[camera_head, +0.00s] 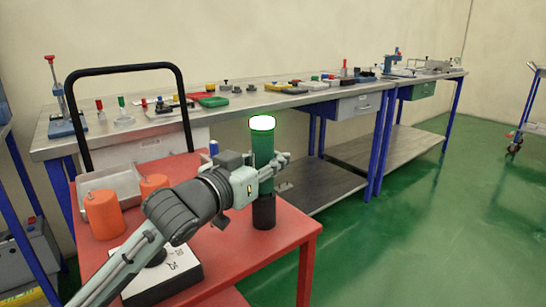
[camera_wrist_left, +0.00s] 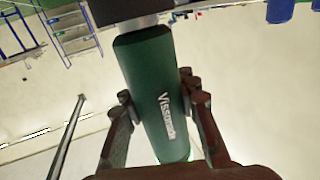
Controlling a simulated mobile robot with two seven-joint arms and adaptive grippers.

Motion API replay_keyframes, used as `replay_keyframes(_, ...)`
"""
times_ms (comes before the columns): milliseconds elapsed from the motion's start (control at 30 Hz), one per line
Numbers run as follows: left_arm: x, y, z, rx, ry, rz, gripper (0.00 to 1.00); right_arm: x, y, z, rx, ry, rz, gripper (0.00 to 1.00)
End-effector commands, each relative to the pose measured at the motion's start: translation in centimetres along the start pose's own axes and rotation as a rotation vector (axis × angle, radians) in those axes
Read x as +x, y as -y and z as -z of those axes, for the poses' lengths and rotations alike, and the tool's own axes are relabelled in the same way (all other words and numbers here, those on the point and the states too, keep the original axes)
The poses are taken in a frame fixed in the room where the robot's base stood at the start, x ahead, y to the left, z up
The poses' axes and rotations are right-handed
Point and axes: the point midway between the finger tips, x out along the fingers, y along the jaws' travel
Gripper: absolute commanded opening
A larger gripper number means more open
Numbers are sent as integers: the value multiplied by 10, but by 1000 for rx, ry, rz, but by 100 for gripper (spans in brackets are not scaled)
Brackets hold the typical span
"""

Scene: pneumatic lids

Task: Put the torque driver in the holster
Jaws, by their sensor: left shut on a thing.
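The torque driver (camera_head: 263,146) is a green upright cylinder with a white, green-rimmed top. My left gripper (camera_head: 268,172) is shut around its green body above the red cart. In the left wrist view the driver (camera_wrist_left: 150,75) shows white lettering, and my gripper's fingers (camera_wrist_left: 157,100) press on both sides of it. A dark cylinder (camera_head: 264,212) is directly below the green body, over the cart top; I cannot tell whether it is the holster or the driver's lower end. The wrist view shows a grey collar and a dark part there. My right gripper is out of view.
The red cart (camera_head: 285,236) also holds orange cylinders (camera_head: 103,214), a grey tray (camera_head: 118,188) and a white-topped box (camera_head: 168,276), partly behind my arm. A long workbench (camera_head: 300,96) with several tools stands behind. The cart's front right corner is clear.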

Motion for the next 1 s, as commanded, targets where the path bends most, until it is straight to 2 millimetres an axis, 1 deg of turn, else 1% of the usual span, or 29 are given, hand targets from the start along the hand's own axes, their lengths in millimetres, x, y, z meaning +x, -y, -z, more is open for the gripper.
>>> replay_keyframes(100, 0, 0, -1, 1, -5, -1, 0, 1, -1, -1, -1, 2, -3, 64)
replay_keyframes(133, 0, 0, -3, 0, 0, 0, 23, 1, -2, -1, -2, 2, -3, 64)
replay_keyframes(300, 0, 0, -3, 0, 1, 0, 44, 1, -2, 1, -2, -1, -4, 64)
replay_keyframes(367, 0, 0, -3, 0, 1, 0, 51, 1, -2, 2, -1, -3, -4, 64)
replay_keyframes(733, -2, 0, 0, 0, 0, 0, 51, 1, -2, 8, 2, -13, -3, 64)
replay_keyframes(867, -21, 0, -1, 0, 1, -1, 51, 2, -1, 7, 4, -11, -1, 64)
replay_keyframes(1000, -52, 0, -2, 2, 2, 1, 51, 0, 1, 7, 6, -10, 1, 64)
